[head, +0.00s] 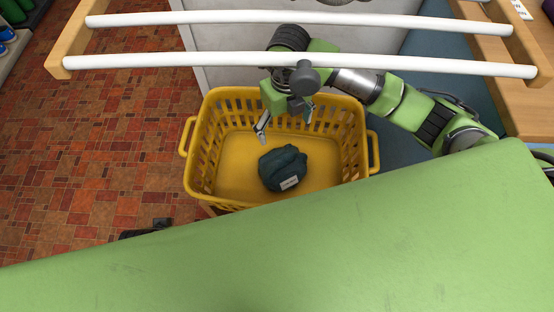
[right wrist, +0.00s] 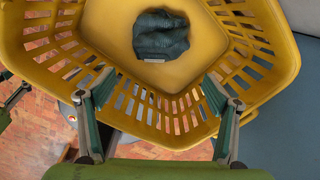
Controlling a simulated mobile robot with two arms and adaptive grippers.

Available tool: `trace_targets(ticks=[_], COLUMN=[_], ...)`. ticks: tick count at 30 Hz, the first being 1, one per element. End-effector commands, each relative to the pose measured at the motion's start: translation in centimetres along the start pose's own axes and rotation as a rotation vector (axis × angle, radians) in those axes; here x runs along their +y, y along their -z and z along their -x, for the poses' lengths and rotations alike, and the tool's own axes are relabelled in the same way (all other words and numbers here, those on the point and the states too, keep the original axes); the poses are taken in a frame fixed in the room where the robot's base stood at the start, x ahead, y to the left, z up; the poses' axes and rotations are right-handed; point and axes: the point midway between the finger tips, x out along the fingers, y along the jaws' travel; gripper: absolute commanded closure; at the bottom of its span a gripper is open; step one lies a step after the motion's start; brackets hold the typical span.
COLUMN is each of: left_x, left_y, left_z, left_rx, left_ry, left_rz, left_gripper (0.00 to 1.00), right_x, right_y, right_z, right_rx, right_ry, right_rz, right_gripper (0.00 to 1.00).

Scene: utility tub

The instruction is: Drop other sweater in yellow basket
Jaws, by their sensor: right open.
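The yellow basket (head: 230,200) stands on the floor in the middle of the head view, and its slatted wall fills much of the right wrist view (right wrist: 110,70). One dark teal folded sweater (head: 282,168) with a small white label lies on the basket's floor; it also shows in the right wrist view (right wrist: 160,35). My right gripper (head: 280,120) is over the back part of the basket, above and apart from the sweater. Its fingers are spread and empty in the right wrist view (right wrist: 157,85). A dark part, probably my left gripper (head: 145,231), shows beyond my green body, mostly hidden.
Two white rails (head: 300,62) on a wooden frame cross above the basket's back edge. A white cabinet front (head: 225,70) is behind the basket. A wooden surface (head: 520,90) is at the right. Tiled floor (head: 90,150) at the left is mostly clear.

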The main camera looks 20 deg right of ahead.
Motion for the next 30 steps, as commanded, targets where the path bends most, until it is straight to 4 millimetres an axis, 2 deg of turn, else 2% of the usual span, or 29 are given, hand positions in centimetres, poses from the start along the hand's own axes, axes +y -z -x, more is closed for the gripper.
trace_targets(ticks=[12, 15, 30], left_x=[0.0, 0.0, 0.0], left_y=[0.0, 0.0, 0.0], left_z=[0.0, 0.0, 0.0], left_rx=[0.000, 0.000, 0.001], left_ry=[0.000, 0.000, 0.000], left_rz=[0.000, 0.000, 0.000], left_gripper=[0.73, 0.73, 0.73], right_x=[0.0, 0.0, 0.0], right_y=[-0.2, -0.1, -0.1], right_z=[6.1, 7.1, 7.5], right_rx=[-0.006, -0.005, -0.003], right_ry=[0.000, 0.000, -0.001], right_rz=[0.000, 0.001, 0.000], right_gripper=[0.18, 0.18, 0.18])
